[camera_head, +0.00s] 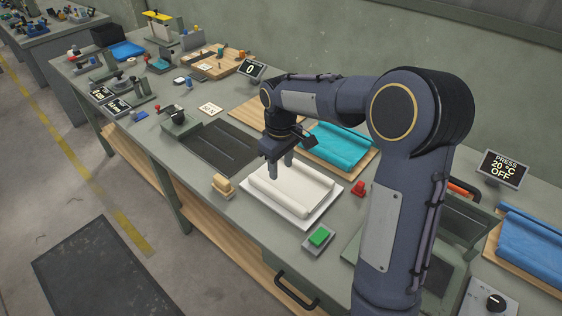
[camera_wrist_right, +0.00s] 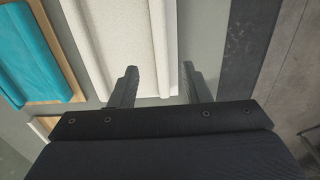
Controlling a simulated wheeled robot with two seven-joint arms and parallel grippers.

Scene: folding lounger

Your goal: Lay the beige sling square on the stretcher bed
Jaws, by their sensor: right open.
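The beige sling (camera_head: 292,190) is a cream cloth with rolled long edges, lying on a white board (camera_head: 297,224) in the middle of the bench. My right gripper (camera_head: 280,168) points down at the sling's far-left end, open and empty. In the right wrist view the sling (camera_wrist_right: 118,40) lies ahead of the open fingers of my right gripper (camera_wrist_right: 160,70); I cannot tell whether they touch it. A dark flat panel (camera_head: 218,148) left of the sling may be the stretcher bed; it is bare. My left gripper is not in view.
A teal cloth (camera_head: 338,146) lies on a wooden board behind the sling. A tan block (camera_head: 222,186), a green button (camera_head: 319,236) and a red part (camera_head: 359,188) stand around it. A blue cloth (camera_head: 535,240) lies far right. Several fixtures crowd the bench's far end.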

